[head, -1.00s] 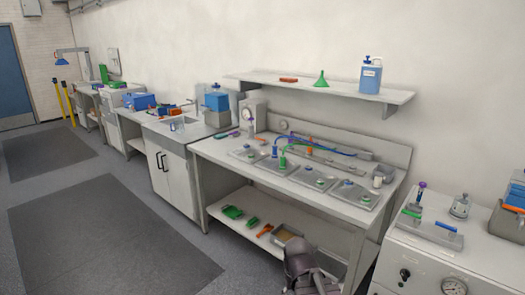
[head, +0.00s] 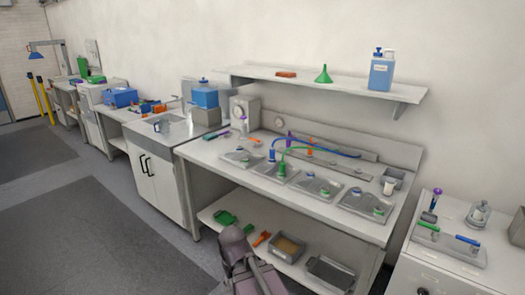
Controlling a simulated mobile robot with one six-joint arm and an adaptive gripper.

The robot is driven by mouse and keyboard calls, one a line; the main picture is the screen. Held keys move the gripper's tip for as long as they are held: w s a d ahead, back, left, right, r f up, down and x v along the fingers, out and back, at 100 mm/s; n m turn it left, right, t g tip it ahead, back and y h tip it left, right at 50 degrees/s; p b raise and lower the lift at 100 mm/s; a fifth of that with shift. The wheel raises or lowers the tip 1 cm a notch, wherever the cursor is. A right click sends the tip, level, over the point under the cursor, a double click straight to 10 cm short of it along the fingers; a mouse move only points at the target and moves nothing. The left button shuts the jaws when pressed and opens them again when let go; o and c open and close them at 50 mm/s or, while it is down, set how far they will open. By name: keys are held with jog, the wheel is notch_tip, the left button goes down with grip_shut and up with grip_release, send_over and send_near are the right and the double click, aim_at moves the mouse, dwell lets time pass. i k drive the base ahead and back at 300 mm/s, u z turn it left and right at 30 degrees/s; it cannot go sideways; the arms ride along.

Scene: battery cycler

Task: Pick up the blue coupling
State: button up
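The blue coupling (head: 272,155) is a small upright blue piece at the left end of the blue hose (head: 325,147). It stands at a grey plate on the workbench, just behind and left of a similar green coupling (head: 282,168). Part of my arm (head: 238,250) rises at the bottom middle of the head view, in front of the bench's lower shelf and well apart from the blue coupling. My gripper's fingers cannot be made out, and nothing is seen touching the coupling.
The workbench (head: 215,152) holds several grey plates with green-topped fittings. A shelf (head: 330,85) above bears a blue bottle (head: 381,70) and a green funnel (head: 323,75). A sink unit (head: 150,170) adjoins at left, a white cabinet (head: 440,265) stands at right. Open floor lies at front left.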

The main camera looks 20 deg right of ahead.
aim_at(271, 151)
jog(key=z, duration=0.05)
jog(key=i, duration=0.85)
jog(key=z, duration=0.5)
jog(key=i, duration=0.5)
jog(key=z, duration=0.3)
